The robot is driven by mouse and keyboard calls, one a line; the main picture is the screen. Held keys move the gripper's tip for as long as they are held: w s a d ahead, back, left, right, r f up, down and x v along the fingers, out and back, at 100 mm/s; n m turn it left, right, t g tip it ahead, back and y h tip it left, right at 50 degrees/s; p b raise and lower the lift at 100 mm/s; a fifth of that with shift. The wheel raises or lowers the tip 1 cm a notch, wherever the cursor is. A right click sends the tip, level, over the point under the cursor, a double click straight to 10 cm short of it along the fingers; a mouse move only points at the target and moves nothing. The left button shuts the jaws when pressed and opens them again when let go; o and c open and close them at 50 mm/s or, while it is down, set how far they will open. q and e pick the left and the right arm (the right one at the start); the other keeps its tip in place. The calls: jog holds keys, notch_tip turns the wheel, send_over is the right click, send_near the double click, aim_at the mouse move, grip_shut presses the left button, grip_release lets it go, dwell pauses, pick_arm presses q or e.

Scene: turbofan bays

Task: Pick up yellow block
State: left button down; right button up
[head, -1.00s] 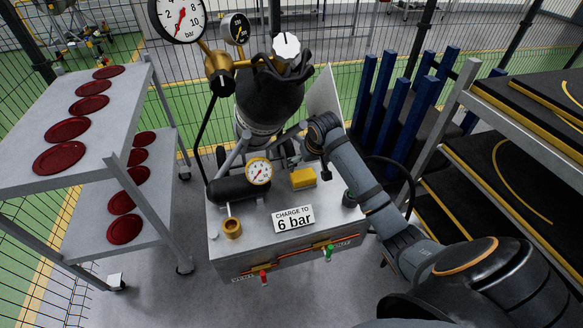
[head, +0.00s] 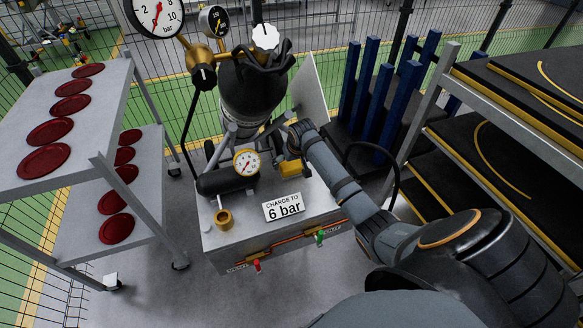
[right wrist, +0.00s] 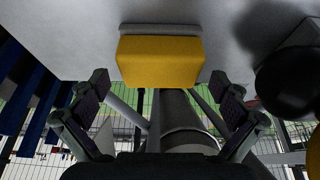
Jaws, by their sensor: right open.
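The yellow block (head: 291,169) sits on top of the grey bench (head: 325,205), behind the "CHARGE TO 6 bar" sign. My right gripper (head: 287,146) is just above and behind it in the head view and hides part of it. In the right wrist view the block (right wrist: 160,61) lies straight ahead, against the grey bench surface, with a pale strip along one edge. The fingers of my right gripper (right wrist: 159,92) are spread on either side of the line to the block, open and empty. The left gripper is not in view.
A black tank (head: 252,92) with gauges stands behind the block. A small gauge (head: 247,162) and a brass cup (head: 224,218) are left of it. A rack with red discs (head: 43,160) is at left; blue posts (head: 380,105) and black shelves (head: 510,150) are at right.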

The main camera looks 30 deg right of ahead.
jog(key=shift+x, duration=1.1)
jog(key=shift+c, duration=0.4)
jog(key=c, duration=1.1)
jog(key=shift+o, duration=0.2)
jog(key=shift+r, duration=0.2)
jog(key=shift+r, duration=0.3)
jog(key=s+r, duration=1.2)
jog(key=s, duration=0.2)
